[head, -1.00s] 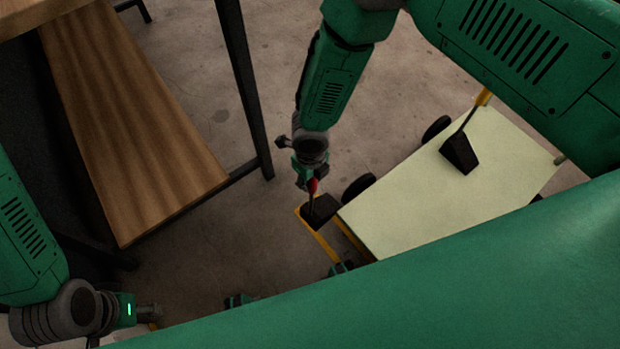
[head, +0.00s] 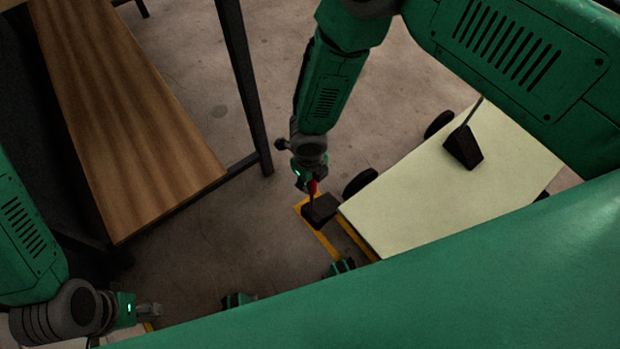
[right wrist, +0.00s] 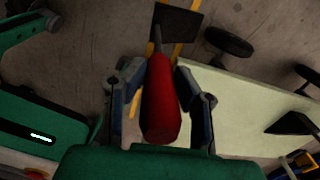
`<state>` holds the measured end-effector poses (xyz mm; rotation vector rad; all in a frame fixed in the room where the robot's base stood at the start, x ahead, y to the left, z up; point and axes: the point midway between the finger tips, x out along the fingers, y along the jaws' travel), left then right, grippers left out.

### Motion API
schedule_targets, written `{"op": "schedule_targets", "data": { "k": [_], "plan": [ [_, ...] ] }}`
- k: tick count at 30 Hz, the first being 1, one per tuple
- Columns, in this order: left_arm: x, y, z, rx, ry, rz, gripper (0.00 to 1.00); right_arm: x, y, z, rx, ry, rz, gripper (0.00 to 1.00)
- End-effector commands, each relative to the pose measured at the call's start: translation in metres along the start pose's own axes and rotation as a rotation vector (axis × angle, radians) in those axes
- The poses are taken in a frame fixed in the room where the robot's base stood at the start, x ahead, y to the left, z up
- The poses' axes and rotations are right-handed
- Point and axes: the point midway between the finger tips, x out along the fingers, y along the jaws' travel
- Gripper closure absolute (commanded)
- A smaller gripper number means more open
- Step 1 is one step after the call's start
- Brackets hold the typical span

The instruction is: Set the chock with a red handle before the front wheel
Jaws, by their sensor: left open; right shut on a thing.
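The chock with a red handle (right wrist: 161,100) is held by my right gripper (head: 311,184). Its black wedge (head: 320,209) shows below the gripper in the head view, over or on the yellow floor marking beside the cart; I cannot tell whether it touches the floor. In the right wrist view the fingers (right wrist: 160,85) stand on both sides of the red handle, and the wedge (right wrist: 177,24) is beyond. The nearest visible cart wheel (head: 360,183) is just right of the wedge and apart from it. My left gripper (head: 149,311) is open and empty at lower left.
The cart's pale deck (head: 440,195) carries a second black chock (head: 463,147). Another wheel (head: 438,124) is farther back. A wooden-topped bench (head: 130,130) with dark legs stands at left. Yellow floor marking (head: 322,240) runs beside the cart. Bare floor lies between bench and cart.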

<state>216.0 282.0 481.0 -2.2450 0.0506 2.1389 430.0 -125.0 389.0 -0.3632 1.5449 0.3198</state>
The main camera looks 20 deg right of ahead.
Motion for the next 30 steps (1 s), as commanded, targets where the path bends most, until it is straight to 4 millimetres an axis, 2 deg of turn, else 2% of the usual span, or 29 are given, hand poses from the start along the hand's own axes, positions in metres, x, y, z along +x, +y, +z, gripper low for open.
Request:
{"op": "schedule_targets", "data": {
  "k": [1,19,30],
  "plan": [
    [0.008,0.000,0.000,0.000,0.000,0.000,0.52,0.009,0.000,0.001,0.000,-0.002,-0.001,1.00],
    [0.061,0.000,0.003,0.000,0.000,0.000,0.52,0.071,0.001,0.001,0.000,-0.001,-0.001,1.00],
    [0.073,0.001,0.004,0.000,0.000,0.000,0.52,0.096,0.001,0.001,0.001,-0.001,-0.002,1.00]
  ]
}}
